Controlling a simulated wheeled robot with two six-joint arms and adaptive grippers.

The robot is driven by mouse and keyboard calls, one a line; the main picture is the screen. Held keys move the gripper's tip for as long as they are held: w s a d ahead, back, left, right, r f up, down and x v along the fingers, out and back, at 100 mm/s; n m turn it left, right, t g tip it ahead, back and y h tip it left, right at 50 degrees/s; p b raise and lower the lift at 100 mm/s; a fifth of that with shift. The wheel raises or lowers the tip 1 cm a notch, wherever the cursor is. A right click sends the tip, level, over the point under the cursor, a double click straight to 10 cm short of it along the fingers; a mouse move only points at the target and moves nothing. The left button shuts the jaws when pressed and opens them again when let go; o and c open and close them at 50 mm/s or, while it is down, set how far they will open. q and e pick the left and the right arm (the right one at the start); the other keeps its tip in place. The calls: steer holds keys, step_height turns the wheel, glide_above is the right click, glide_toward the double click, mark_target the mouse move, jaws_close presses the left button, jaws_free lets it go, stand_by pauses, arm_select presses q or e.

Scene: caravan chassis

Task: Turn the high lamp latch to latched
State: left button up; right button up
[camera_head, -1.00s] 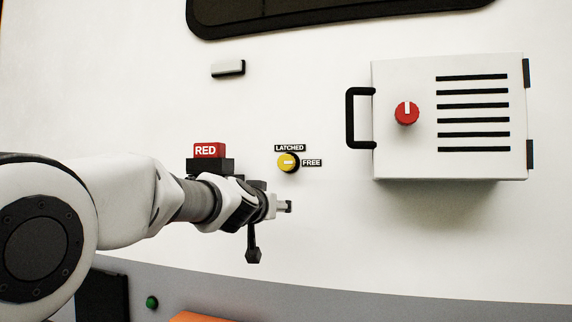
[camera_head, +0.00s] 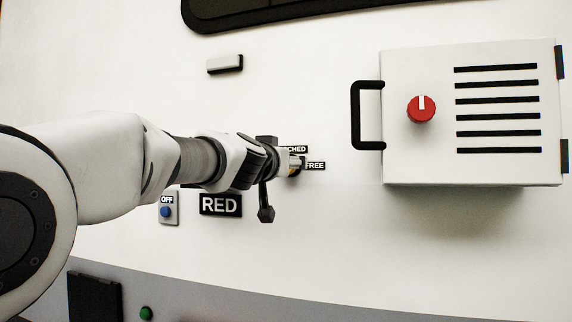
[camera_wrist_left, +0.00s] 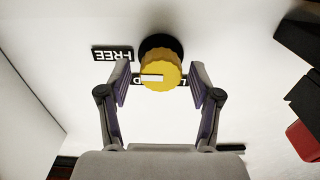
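The yellow lamp latch knob (camera_wrist_left: 166,70) has a black base, and its white pointer mark points left in the left wrist view, toward the side with the FREE label (camera_wrist_left: 112,53). The LATCHED label is partly hidden behind the knob. My left gripper (camera_wrist_left: 158,72) is open, with one finger on each side of the knob and a gap at each. In the head view my left gripper (camera_head: 297,164) is at the latch and covers most of the knob; the FREE label (camera_head: 315,166) and the end of the LATCHED label (camera_head: 296,149) show. My right gripper is out of view.
A white vented box (camera_head: 470,120) with a red knob (camera_head: 421,109) and black handle (camera_head: 368,115) projects from the wall at right. A RED label (camera_head: 220,204) and an OFF switch (camera_head: 168,208) sit below my arm. The wall between the latch and box is clear.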

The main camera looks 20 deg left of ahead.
arm_select(q)
steer(key=shift+w+f, duration=0.15)
steer(key=c, duration=0.9)
steer(key=shift+n, duration=0.4)
steer(key=n, duration=0.3)
steer(key=shift+a+f, duration=0.1)
steer(key=shift+f, duration=0.05)
steer(key=n, duration=1)
steer(key=shift+a, duration=0.1)
steer(key=shift+n, duration=2.1)
steer(key=shift+r, duration=0.2)
